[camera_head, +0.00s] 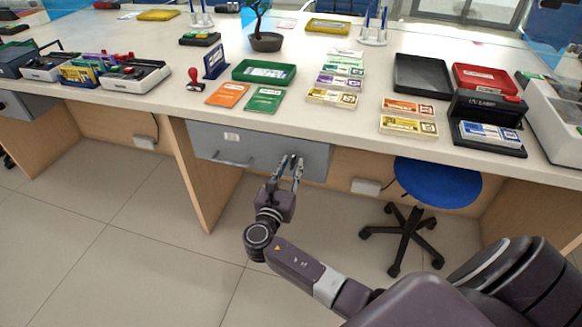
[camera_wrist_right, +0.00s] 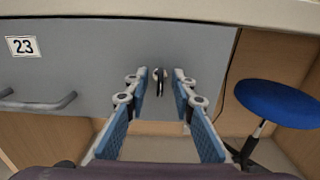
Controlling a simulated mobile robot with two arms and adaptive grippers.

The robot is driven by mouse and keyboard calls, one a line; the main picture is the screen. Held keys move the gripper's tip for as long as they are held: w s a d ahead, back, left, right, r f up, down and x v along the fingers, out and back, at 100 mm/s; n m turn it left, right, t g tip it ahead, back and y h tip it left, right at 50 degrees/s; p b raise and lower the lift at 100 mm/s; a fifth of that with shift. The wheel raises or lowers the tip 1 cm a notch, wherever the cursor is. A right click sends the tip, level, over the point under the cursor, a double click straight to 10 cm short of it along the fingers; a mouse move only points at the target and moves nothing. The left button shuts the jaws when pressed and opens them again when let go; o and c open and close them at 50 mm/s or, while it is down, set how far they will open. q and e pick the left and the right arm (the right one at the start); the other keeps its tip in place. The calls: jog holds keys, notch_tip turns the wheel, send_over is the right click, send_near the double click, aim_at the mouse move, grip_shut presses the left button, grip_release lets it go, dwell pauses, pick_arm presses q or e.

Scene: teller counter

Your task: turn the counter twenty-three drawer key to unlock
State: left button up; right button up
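The grey drawer (camera_head: 215,144) under the counter carries a label reading 23 (camera_wrist_right: 22,46) in the right wrist view. A small dark key (camera_wrist_right: 160,79) sticks out of the drawer front, right of the label and handle. My right gripper (camera_head: 290,162) is in front of the drawer's right part. In the right wrist view its two blue-padded fingers (camera_wrist_right: 164,98) are apart, with the key seen between and beyond them. No contact with the key shows. In the head view the key is hidden by the gripper. My left gripper is not in view.
A drawer handle (camera_wrist_right: 38,104) is left of the key. A blue stool (camera_head: 437,183) stands under the counter at right. The counter top (camera_head: 300,110) holds a green tray (camera_head: 264,73), banknote bundles (camera_head: 332,97) and a red stamp (camera_head: 194,80). Floor in front is clear.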

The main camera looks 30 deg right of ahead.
grip_shut()
